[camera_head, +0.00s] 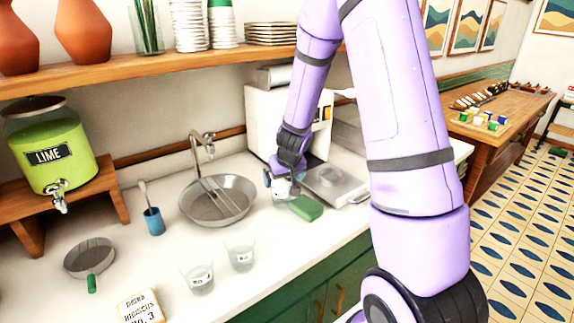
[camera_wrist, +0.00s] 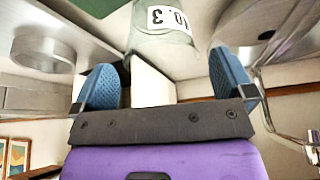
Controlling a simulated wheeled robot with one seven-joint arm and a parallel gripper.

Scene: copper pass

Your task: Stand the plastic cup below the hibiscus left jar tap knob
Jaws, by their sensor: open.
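A clear plastic cup (camera_wrist: 163,52) labelled "NO. 3" is between and just beyond the two blue fingers of my gripper (camera_wrist: 164,78) in the wrist view. The fingers are apart, with a gap on each side of the cup. In the head view my gripper (camera_head: 281,182) is low over the counter beside the green sponge, and largely hides that cup. Two more clear labelled cups, one nearer (camera_head: 198,278) and one farther (camera_head: 240,254), stand upright on the counter. The only drink jar in view is the green lime jar (camera_head: 52,140) with a metal tap; no hibiscus jar shows.
A card (camera_head: 141,306) reading "hibiscus No. 3" lies at the front. A strainer (camera_head: 90,258), a blue holder (camera_head: 154,221), a sink bowl (camera_head: 217,205) with a faucet and a green sponge (camera_head: 306,208) occupy the counter. A white machine (camera_head: 262,118) stands behind my gripper.

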